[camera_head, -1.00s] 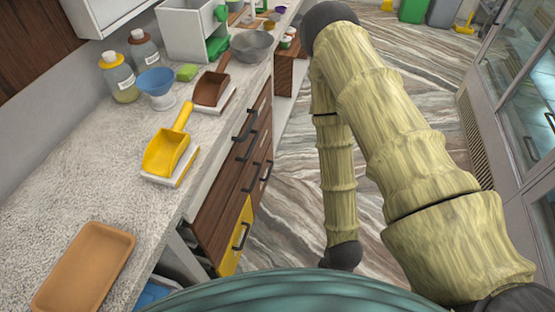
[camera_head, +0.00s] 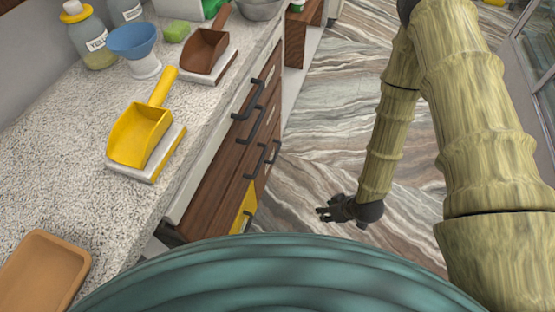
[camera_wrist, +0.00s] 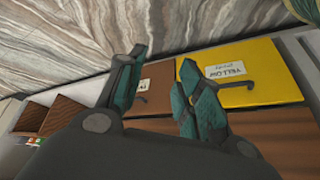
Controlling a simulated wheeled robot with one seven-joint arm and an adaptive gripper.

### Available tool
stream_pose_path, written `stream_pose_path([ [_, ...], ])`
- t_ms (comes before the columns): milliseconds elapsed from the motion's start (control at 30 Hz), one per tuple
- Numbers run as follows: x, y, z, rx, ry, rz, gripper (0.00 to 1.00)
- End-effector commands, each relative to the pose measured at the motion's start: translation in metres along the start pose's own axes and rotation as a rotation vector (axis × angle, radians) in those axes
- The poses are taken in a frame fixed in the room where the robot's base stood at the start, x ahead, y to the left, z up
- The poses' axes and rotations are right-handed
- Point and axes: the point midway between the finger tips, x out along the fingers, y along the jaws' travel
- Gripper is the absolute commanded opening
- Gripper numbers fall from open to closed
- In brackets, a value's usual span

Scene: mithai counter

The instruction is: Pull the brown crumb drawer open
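A brown drawer front (camera_wrist: 158,88) with a pale label and a dark handle shows between my fingers in the wrist view, beside the yellow drawer (camera_wrist: 252,72) labelled "YELLOW". The brown front looks shut, level with the yellow one. A finger hides part of its label and handle. In the head view the yellow drawer (camera_head: 243,211) is low on the counter front, next to brown wooden fronts with dark handles; I cannot tell there which is the crumb drawer. My gripper (camera_head: 322,212) is open and empty over the floor, apart from the fronts; its spread fingers also show in the wrist view (camera_wrist: 163,60).
The counter (camera_head: 60,150) on the left holds a yellow scoop (camera_head: 139,134), a brown scoop (camera_head: 204,50), a blue funnel (camera_head: 133,40) and a tan tray (camera_head: 45,265). Marbled floor (camera_head: 330,120) lies clear right of the drawers. A glass-fronted case (camera_head: 540,50) stands at far right.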

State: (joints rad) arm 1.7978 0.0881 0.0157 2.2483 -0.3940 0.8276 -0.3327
Motion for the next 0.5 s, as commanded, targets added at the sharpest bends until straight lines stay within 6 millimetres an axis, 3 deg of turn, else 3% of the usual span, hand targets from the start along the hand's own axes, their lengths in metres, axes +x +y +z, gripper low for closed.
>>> stream_pose_path([
  [33, 0.027, 0.008, -0.006, -0.056, 0.044, -0.006, 0.35],
  [100, 0.046, 0.014, -0.021, -0.141, 0.102, -0.016, 0.35],
  [500, 0.135, 0.051, -0.103, -0.636, 0.43, -0.017, 0.35],
])
